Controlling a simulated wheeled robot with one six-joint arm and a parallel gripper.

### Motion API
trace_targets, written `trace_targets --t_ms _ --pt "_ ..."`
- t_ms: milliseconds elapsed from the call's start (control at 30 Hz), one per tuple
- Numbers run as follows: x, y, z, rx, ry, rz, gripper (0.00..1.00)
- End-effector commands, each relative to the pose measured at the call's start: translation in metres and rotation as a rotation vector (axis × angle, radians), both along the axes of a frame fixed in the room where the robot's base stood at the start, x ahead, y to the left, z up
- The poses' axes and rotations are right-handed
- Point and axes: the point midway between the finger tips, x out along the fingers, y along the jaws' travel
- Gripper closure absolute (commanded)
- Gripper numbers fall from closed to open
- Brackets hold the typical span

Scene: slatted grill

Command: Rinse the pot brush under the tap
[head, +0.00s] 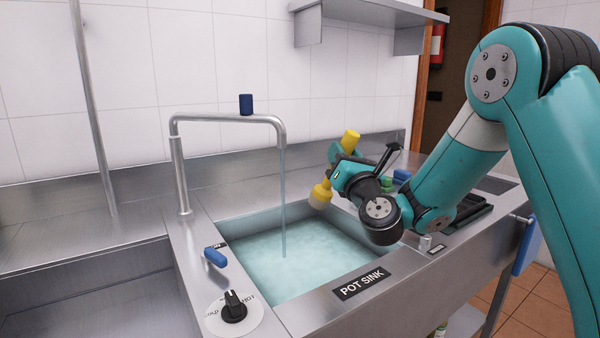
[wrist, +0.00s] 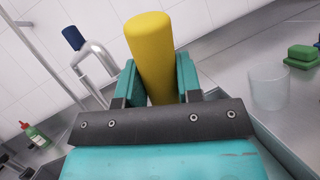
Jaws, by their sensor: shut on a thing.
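The pot brush (head: 321,195) has a yellow handle and a pale head. It is tilted, head down, above the right back part of the sink. My gripper (head: 337,175) is shut on its yellow handle, which also shows between the teal fingers in the wrist view (wrist: 153,52). The steel tap (head: 228,118) arches over the sink, and a stream of water (head: 283,205) falls from it. The brush is apart from the stream, to its right. The pot sink (head: 330,302) holds bluish water. The brush head is hidden in the wrist view.
A blue lever (head: 215,257) and black knob (head: 233,307) sit on the front left rim. A clear glass (wrist: 268,88), green block (wrist: 301,58) and green bottle (wrist: 36,134) show in the wrist view. A shelf (head: 370,12) hangs above.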

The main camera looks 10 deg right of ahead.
Motion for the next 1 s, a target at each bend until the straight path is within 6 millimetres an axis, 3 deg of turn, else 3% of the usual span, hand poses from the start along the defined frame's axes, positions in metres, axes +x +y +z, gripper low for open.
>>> trace_targets --t_ms 500,1000 --pt "-0.031 -0.028 0.034 0.002 -0.002 -0.001 1.00" --pt "-0.035 -0.030 0.037 0.001 -0.001 0.001 1.00"
